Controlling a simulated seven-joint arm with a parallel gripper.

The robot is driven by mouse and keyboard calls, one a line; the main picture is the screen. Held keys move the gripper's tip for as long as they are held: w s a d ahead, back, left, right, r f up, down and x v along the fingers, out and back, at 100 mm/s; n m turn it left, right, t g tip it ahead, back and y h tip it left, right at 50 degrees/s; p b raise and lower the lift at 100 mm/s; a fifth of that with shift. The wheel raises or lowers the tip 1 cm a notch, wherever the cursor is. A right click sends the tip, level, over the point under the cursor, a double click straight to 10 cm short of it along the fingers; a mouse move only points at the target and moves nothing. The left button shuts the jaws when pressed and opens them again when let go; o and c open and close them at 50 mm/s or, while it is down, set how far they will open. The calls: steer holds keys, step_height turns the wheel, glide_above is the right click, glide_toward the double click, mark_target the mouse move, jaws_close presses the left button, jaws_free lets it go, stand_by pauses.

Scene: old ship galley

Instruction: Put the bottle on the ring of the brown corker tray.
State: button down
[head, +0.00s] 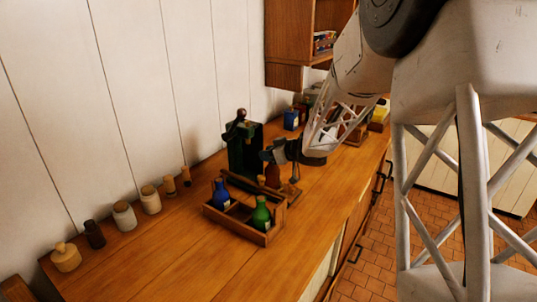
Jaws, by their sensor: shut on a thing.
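My gripper (272,157) is over the counter, beyond the wooden crate, and is shut on a reddish-brown bottle (273,176). The bottle looks upright. The crate hides its lower end, so I cannot tell whether it touches anything below. A small brown wooden piece (293,192) with a thin upright part shows just right of the bottle; it may be part of the corker tray. I cannot make out the ring. A dark green device (243,150) with a brown knob stands just left of my gripper.
The divided wooden crate (231,224) holds a blue bottle (221,194) and a green bottle (262,214). Several jars and stoppers, including a white jar (125,216), line the wall at left. A wall cabinet (289,45) hangs behind. The front of the wooden counter (175,262) is clear.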

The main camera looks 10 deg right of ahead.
steer(key=shift+f, duration=0.15)
steer(key=c, duration=0.8)
jaws_free()
steer(key=v, duration=1.2)
steer(key=shift+r, duration=0.25)
